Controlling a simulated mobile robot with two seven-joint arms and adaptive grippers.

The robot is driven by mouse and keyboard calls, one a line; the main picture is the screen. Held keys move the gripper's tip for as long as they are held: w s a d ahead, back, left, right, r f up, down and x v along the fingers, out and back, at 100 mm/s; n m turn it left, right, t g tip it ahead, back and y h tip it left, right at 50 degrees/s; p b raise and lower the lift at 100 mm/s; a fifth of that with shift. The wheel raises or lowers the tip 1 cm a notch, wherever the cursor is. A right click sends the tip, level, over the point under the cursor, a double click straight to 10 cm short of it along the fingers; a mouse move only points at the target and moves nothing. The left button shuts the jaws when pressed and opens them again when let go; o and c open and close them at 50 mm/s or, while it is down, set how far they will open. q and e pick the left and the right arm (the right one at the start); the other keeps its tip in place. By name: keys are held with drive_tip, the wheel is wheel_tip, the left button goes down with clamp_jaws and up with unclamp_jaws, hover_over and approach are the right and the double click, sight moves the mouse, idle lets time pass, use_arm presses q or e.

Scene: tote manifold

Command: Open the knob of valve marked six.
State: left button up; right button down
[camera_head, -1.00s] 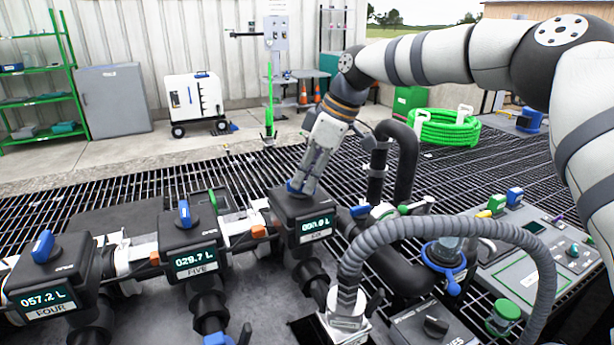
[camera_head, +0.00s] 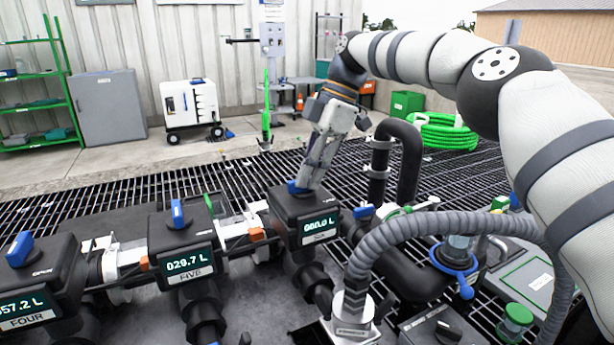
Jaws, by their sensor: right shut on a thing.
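The valve marked six (camera_head: 297,212) is a black box with a lit display and a label on its front, right of the valve marked five (camera_head: 181,246). Its blue knob (camera_head: 293,187) shows at the top, partly hidden by my gripper. My right gripper (camera_head: 304,186) comes down from above, tilted, and is shut on the blue knob. The display of valve six reads about 000.0 L. Valve five reads 029.7 L, with its blue knob (camera_head: 178,212) free. My left gripper is not in view.
The valve marked four (camera_head: 30,292) stands at the far left. A grey corrugated hose (camera_head: 450,224) arches right of valve six, near black pipes (camera_head: 408,165). A control panel (camera_head: 525,280) is at the right. Open grating (camera_head: 120,190) lies behind the valves.

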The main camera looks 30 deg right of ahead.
drive_tip(key=shift+n, duration=0.4)
drive_tip(key=shift+f, duration=0.1)
drive_tip(key=c, duration=1.6)
unclamp_jaws()
